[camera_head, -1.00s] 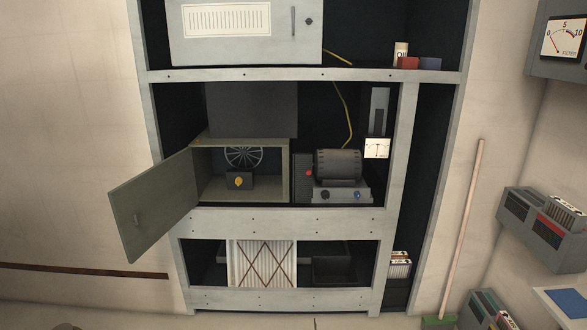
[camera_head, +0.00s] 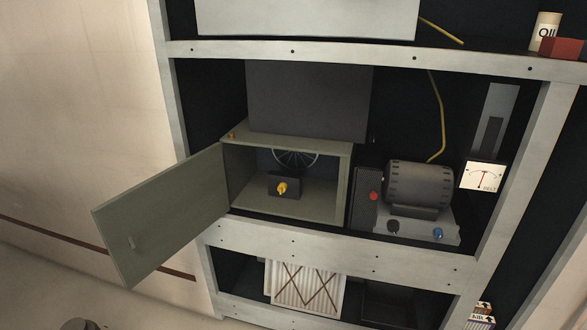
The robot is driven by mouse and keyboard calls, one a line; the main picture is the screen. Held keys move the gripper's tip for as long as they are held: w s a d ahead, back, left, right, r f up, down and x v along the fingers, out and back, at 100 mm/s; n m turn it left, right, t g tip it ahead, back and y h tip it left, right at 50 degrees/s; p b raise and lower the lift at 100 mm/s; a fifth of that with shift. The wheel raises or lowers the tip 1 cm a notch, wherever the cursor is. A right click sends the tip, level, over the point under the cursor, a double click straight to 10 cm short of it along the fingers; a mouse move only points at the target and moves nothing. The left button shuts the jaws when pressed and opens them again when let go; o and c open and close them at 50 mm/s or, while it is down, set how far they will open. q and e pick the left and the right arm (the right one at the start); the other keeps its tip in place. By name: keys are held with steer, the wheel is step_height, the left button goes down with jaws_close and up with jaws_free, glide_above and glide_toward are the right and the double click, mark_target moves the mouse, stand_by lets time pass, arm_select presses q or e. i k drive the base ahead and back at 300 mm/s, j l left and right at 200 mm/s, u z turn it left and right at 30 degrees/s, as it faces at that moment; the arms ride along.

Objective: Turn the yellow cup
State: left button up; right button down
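A small yellow cup-like knob (camera_head: 282,188) sits on the front of a small dark box (camera_head: 283,183). The dark box stands inside an open grey-green cabinet (camera_head: 343,185) on the middle shelf of the rack. A spoked fan wheel (camera_head: 296,158) shows behind it. The cabinet's door (camera_head: 165,215) is swung wide open to the left. Neither of my grippers is in view.
A motor (camera_head: 419,184) with a red button (camera_head: 374,196) and a blue knob (camera_head: 438,232) stands right of the cabinet. A white meter (camera_head: 483,177) is further right. The rack's front beam (camera_head: 330,250) runs below the cabinet opening. The open door blocks the left side.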

mark_target(282, 186)
steer(key=i+j, duration=0.15)
steer(key=j, duration=0.2)
steer(key=i+j+z, duration=0.1)
steer(key=j, duration=0.3)
steer(key=i+j, duration=0.15)
steer(key=j, duration=0.2)
steer(key=i+j+z, duration=0.1)
steer(key=j, duration=0.3)
steer(key=i+j, duration=0.15)
steer(key=j, duration=0.25)
